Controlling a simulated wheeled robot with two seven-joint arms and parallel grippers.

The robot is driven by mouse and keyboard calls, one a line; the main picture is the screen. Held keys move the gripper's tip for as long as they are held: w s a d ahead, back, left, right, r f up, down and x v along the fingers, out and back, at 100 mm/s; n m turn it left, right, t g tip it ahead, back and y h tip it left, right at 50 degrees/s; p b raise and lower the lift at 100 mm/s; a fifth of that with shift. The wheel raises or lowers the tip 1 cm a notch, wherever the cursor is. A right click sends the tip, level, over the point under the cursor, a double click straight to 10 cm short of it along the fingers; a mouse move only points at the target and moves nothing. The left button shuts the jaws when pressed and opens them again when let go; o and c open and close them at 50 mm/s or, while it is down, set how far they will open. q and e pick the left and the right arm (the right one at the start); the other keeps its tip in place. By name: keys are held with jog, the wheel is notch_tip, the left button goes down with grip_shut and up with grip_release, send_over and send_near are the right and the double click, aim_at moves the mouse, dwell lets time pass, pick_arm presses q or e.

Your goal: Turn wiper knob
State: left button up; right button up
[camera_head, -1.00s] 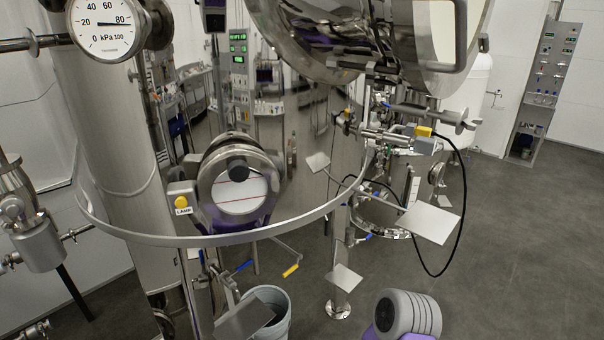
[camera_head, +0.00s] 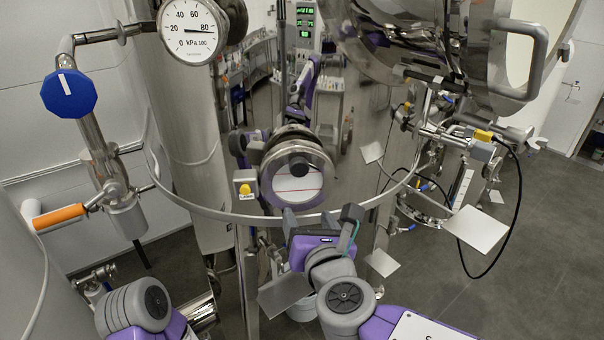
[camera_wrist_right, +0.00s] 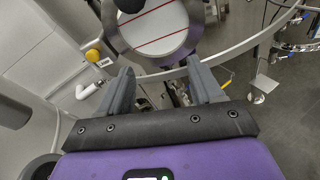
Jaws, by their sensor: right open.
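The wiper knob (camera_head: 299,167) is a dark round knob at the top of the round sight glass (camera_head: 297,188) on the shiny tank. It also shows, cut by the top edge, in the right wrist view (camera_wrist_right: 130,5). My right gripper (camera_head: 320,214) is below and in front of the sight glass, its two grey fingers apart and empty. In the right wrist view the open fingers (camera_wrist_right: 160,68) point at the lower rim of the glass, below the knob, not visibly touching it. My left gripper is not in view; only part of my left arm shows at bottom left.
A yellow lamp button (camera_head: 245,189) sits left of the glass. A metal rail (camera_head: 390,194) curves around the tank near my right gripper. A pressure gauge (camera_head: 193,28), blue round knob (camera_head: 68,93) and orange handle (camera_head: 60,216) are at the left. Grey plates (camera_head: 477,230) stick out at the right.

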jog(key=n+t, duration=0.2)
send_near(301, 169)
jog(key=w, duration=0.3)
jog(key=w+a, duration=0.1)
jog(key=w, duration=0.4)
jog(key=shift+w+a+f+p, duration=0.2)
jog(key=shift+w+a+p, duration=0.1)
jog(key=shift+p, duration=0.1)
jog(key=shift+c, duration=0.3)
